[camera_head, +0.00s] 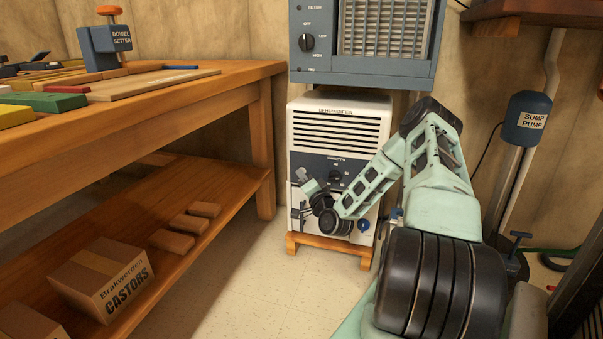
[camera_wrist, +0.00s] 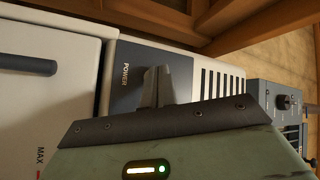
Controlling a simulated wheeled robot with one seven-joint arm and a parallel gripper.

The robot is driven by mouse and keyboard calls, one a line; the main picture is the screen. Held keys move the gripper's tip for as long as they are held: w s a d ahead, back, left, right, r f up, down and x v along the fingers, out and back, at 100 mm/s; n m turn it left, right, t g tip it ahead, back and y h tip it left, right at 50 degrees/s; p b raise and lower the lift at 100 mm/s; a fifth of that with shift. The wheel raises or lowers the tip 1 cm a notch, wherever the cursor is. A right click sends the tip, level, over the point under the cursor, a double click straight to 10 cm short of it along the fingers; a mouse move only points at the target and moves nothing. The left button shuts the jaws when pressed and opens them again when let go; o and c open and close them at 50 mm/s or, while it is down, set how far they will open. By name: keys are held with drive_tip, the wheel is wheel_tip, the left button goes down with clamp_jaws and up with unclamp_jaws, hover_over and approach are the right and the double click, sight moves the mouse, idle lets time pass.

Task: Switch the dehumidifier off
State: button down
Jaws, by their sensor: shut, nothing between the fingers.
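The dehumidifier (camera_head: 372,122) is a white box with dark vent slots and a blue-grey control panel, standing on a low wooden stand. A dial (camera_head: 336,176) shows on the panel in the head view. My gripper (camera_head: 301,183) is in front of the left part of the panel. In the wrist view my gripper (camera_wrist: 160,84) is shut and empty, its fingers over the dark panel (camera_wrist: 122,88) beside the POWER label (camera_wrist: 125,74). The power switch is hidden behind the fingers. I cannot tell whether they touch it.
A blue-grey heater-like unit (camera_head: 363,72) with a knob sits above the dehumidifier. A wooden workbench (camera_head: 225,85) with a lower shelf stands left, holding a castors box (camera_head: 98,283). A sump pump (camera_head: 526,118) is at right. The floor (camera_head: 235,285) in front is clear.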

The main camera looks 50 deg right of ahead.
drive_tip(key=shift+a, duration=0.1)
drive_tip(key=shift+s+a, duration=0.2)
drive_tip(key=shift+a, duration=0.2)
drive_tip(key=shift+p, duration=0.3)
drive_tip(key=s+a+p, duration=0.2)
drive_tip(key=a, duration=0.3)
drive_tip(key=shift+s+a, duration=0.15)
drive_tip(key=shift+a, duration=0.15)
